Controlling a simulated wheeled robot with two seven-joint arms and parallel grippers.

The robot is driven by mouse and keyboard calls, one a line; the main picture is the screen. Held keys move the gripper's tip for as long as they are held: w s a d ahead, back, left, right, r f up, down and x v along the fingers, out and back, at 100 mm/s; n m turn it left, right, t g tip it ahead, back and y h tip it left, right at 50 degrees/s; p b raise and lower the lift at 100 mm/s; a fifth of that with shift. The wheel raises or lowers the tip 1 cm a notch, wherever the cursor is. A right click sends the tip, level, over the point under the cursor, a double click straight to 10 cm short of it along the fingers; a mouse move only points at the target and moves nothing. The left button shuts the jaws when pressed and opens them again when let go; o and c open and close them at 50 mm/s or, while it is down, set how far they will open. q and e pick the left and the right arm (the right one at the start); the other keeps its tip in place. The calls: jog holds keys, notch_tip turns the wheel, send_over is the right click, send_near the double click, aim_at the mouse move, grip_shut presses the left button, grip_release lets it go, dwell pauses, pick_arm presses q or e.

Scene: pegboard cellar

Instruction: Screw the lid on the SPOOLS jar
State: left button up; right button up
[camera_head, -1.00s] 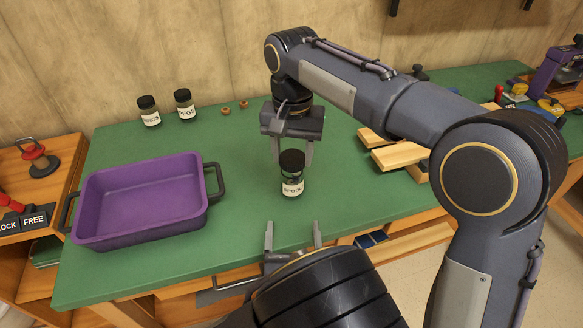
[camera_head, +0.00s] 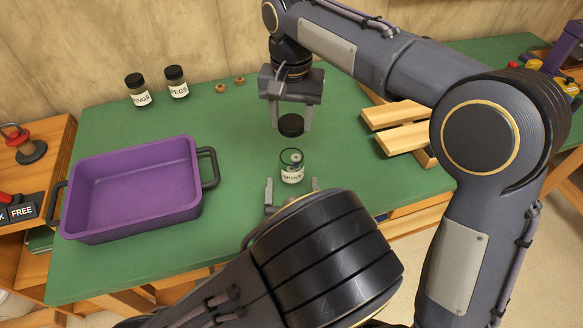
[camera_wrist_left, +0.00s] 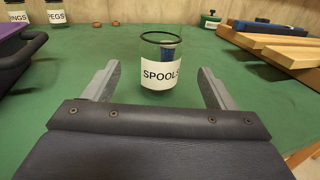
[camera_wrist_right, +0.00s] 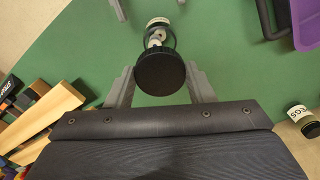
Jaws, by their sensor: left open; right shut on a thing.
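The SPOOLS jar (camera_head: 292,172) stands upright and open-topped on the green bench, with spools inside; its label faces my left gripper in the left wrist view (camera_wrist_left: 160,75). The black lid (camera_head: 291,124) is apart from the jar, above it. My right gripper (camera_head: 292,126) is shut on the lid, which also shows between its fingers in the right wrist view (camera_wrist_right: 160,74). My left gripper (camera_head: 291,187) is open at the near side of the jar, low over the bench. In the left wrist view the jar is just beyond and between its fingertips (camera_wrist_left: 158,80), not gripped.
A purple tray (camera_head: 197,171) with dark handles is at the left. Two lidded jars, one labelled PEGS (camera_head: 177,83) and another (camera_head: 138,91), stand at the back left near two small wooden rings (camera_head: 229,84). Wooden boards (camera_head: 397,115) lie to the right of the jar.

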pick_arm(q)
jog(key=w, duration=0.9)
jog(key=shift+w+a, duration=0.15)
jog(key=shift+w, duration=0.15)
jog(key=c, duration=1.5)
jog(key=shift+o, duration=0.2)
pick_arm(e)
send_over(291, 145)
jog(key=s, duration=0.2)
jog(key=shift+s+f, duration=0.1)
jog(key=shift+f, duration=2.45)
jog(key=shift+f, duration=0.85)
jog(key=shift+f, duration=0.55)
